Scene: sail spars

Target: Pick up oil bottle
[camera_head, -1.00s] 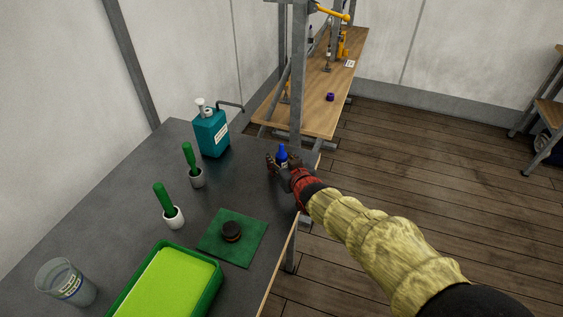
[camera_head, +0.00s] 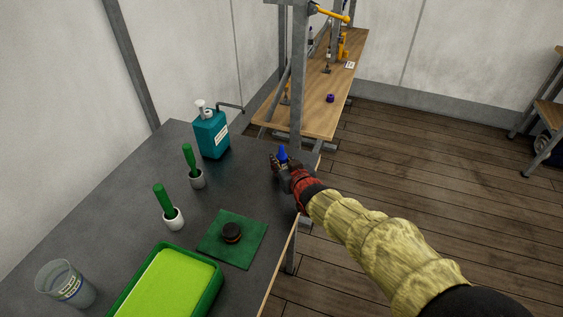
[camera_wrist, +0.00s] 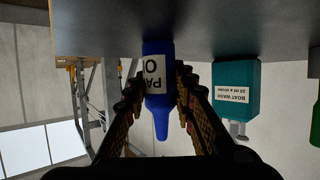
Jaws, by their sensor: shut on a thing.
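The oil bottle is blue with a white label and a tapered nozzle. In the wrist view the bottle (camera_wrist: 160,85) stands between my gripper's two fingers, its picture upside down. In the head view only the blue upper part of the bottle (camera_head: 283,153) shows; my gripper hides the rest. My gripper (camera_head: 282,166) is shut on the bottle near the far right corner of the grey table. Its fingers flank the bottle in the wrist view (camera_wrist: 160,102). I cannot tell whether the bottle's base touches the table.
A teal boat wash bottle (camera_head: 211,135) with a pump stands left of my gripper. Two green-handled tools in white cups (camera_head: 174,218) stand nearer. A round dark item (camera_head: 232,232) sits on a green mat (camera_head: 247,256). A green tray (camera_head: 214,288) and clear cup (camera_head: 62,284) are in front.

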